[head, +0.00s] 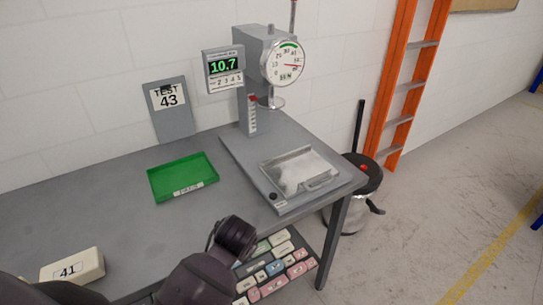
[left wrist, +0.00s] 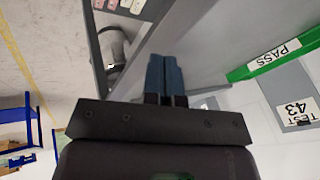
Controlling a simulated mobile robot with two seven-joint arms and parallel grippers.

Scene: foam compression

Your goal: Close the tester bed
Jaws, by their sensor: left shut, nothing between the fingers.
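The foam tester (head: 250,85) stands at the back right of the table, with a round dial and a display reading 10.7. Its bed (head: 332,180), a clear-sided tray with a front handle, lies towards the front of the grey base, out in front of the round press plate (head: 270,103). A pale, whitish piece shows inside the bed. My left gripper (left wrist: 165,58) is shut and empty in the left wrist view. In the head view my dark arm reaches in at the bottom, and its fingertips cannot be made out. My right gripper is not in view.
A green tray (head: 182,178) sits left of the tester; its label reads PASS in the left wrist view. A TEST 43 board (head: 171,112) leans at the wall. A block marked 41 (head: 72,267) lies front left. A keypad (head: 275,265) is at the front edge. A bin (head: 362,180) stands right.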

